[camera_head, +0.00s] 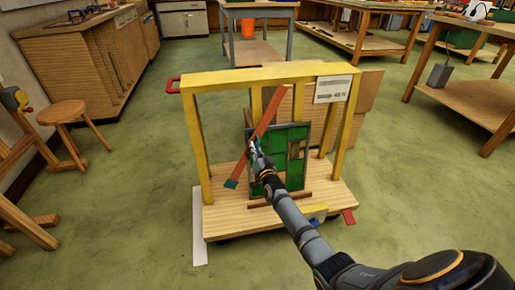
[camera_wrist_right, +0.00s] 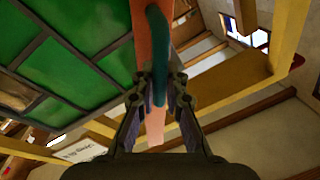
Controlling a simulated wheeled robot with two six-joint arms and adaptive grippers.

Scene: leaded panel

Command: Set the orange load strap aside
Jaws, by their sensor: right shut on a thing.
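The orange load strap (camera_head: 269,112) is a long flat band. The panel's green panes (camera_wrist_right: 60,70) are to the left. My left gripper is not in view.
A yellow frame (camera_head: 262,77) stands on a wooden cart deck (camera_head: 225,215) around the panel, with a white label (camera_head: 332,88) at its upper right. A stool (camera_head: 73,110) and benches stand around.

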